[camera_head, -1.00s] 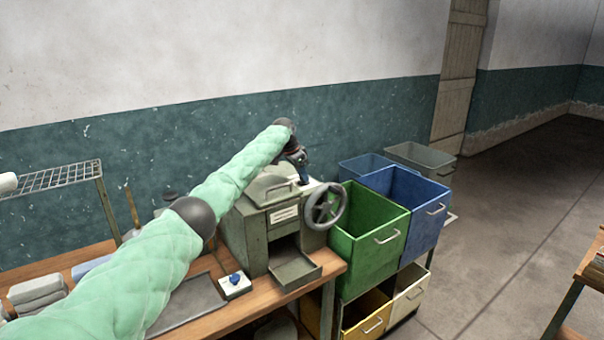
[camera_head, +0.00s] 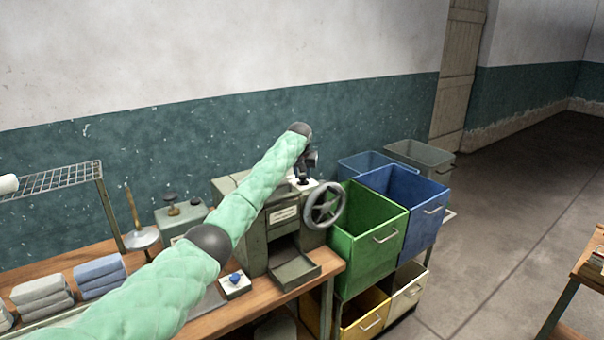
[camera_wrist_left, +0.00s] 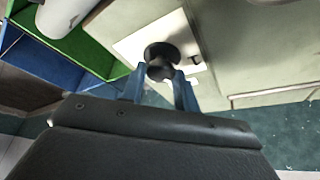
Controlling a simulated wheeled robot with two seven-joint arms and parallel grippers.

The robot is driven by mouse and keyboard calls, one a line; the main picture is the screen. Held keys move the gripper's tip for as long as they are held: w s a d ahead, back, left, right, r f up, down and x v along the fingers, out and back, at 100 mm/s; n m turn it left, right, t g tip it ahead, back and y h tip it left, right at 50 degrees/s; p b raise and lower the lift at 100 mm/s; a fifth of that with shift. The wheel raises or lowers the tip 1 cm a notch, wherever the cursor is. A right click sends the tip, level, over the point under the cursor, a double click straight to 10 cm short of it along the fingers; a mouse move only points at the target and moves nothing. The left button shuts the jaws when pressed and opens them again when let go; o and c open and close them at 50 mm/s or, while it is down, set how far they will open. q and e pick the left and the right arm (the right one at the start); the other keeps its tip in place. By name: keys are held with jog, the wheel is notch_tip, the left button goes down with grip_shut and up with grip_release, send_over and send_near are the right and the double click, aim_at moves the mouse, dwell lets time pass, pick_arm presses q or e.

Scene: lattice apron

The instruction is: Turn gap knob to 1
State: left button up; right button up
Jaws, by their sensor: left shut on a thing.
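The gap knob (camera_wrist_left: 160,56) is a small dark round knob on a pale plate (camera_wrist_left: 190,28) on top of the grey-green machine (camera_head: 256,258). My left gripper (camera_wrist_left: 160,80) has its two blue fingers shut on the knob, one on each side, in the left wrist view. In the head view my left gripper (camera_head: 304,180) points down at the machine's top right corner, and the knob is mostly hidden there. The marks on the plate are too small to read. My right gripper is not in view.
A grey handwheel (camera_head: 325,206) is on the machine's right side. Green (camera_head: 368,250) and blue (camera_head: 425,215) bins stand to the right. A small box with a blue button (camera_head: 235,281) is on the bench in front. Folded cloths (camera_head: 100,277) lie at the left.

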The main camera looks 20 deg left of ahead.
pick_arm(q)
jog(key=shift+w+d+r+n+y, duration=0.1)
jog(key=shift+n+y, duration=0.7)
jog(key=shift+n, duration=1.3)
jog(key=o, duration=0.8)
jog(key=shift+o, duration=0.7)
jog(key=shift+d+r+b, duration=0.15)
jog(key=shift+r+b, duration=0.2)
jog(key=shift+b, duration=0.05)
jog(key=shift+s+d+r+b, duration=0.15)
jog(key=shift+s+r+b, duration=0.2)
jog(key=shift+r, duration=0.1)
jog(key=b+v, duration=0.2)
jog(key=v, duration=0.3)
jog(key=shift+r, duration=0.5)
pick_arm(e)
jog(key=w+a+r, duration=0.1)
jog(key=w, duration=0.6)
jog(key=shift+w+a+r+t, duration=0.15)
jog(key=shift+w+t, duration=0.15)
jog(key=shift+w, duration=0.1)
